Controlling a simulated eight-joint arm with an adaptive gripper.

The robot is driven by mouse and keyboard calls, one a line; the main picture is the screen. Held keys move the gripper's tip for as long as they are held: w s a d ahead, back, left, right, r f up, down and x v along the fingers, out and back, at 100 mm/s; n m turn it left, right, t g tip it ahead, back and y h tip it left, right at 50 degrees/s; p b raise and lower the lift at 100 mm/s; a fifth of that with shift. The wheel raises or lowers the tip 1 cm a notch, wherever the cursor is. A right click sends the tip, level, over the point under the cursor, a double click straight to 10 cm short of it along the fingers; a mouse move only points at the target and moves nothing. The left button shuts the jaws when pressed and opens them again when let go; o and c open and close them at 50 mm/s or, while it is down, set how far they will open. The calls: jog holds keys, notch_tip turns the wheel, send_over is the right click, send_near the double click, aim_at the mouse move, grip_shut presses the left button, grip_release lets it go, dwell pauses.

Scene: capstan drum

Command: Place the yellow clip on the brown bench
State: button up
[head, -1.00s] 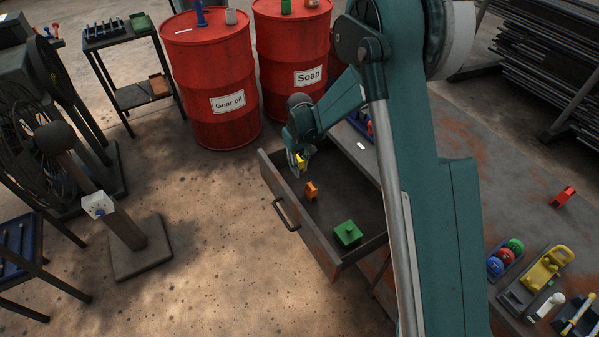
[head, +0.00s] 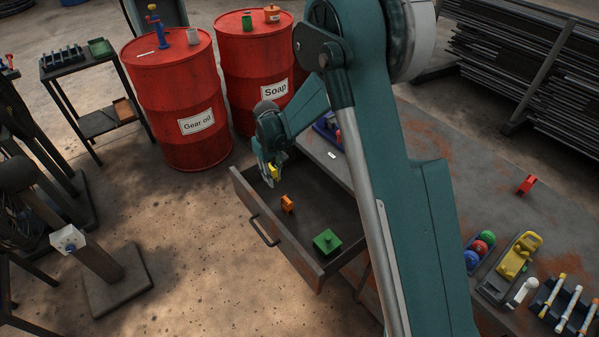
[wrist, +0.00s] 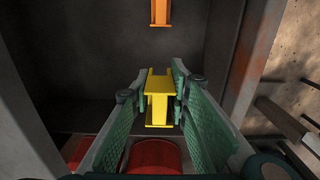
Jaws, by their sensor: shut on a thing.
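The yellow clip (wrist: 158,95) is between the green-padded fingers of my gripper (wrist: 158,108) in the wrist view. In the head view my gripper (head: 268,172) holds the yellow clip (head: 275,171) at the far left end of the open drawer (head: 262,190). My gripper is shut on the clip. Whether the clip touches the drawer floor I cannot tell. A brown-grey, rust-stained bench top (head: 425,135) extends to the right of the drawer, partly hidden by my arm.
An orange clip (head: 287,204) and a green block with a knob (head: 327,241) lie in the drawer. A red clip (head: 526,185), coloured balls (head: 480,250) and a yellow tool (head: 518,257) are on the bench. Red drums (head: 180,100) stand behind. The bench middle is fairly clear.

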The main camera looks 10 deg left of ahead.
aim_at(272, 169)
jog(key=shift+r, duration=0.1)
notch_tip(272, 169, up, 24)
jog(key=r, duration=0.1)
jog(key=w+d+m+p, duration=0.1)
jog(key=w+d+m, duration=0.3)
jog(key=d, duration=1)
jog(key=w+d+m+p, duration=0.2)
jog(key=w+d, duration=0.4)
jog(key=d, duration=0.9)
jog(key=w+d+m+p, duration=0.1)
jog(key=w+d+m, duration=0.3)
jog(key=d, duration=1)
jog(key=s+d+m+p, duration=0.1)
jog(key=s+d+m, duration=0.15)
jog(key=d, duration=1.15)
jog(key=s+d+m+p, duration=0.2)
jog(key=d+m, duration=0.1)
jog(key=d, duration=1.1)
jog(key=s+d+m+p, duration=0.1)
jog(key=s+d+m, duration=0.15)
jog(key=d, duration=1.25)
jog(key=shift+w+a+f, duration=0.15)
jog(key=shift+f, duration=1.3)
jog(key=shift+w+a+f, duration=0.1)
jog(key=shift+f, duration=1.35)
jog(key=shift+f, duration=0.1)
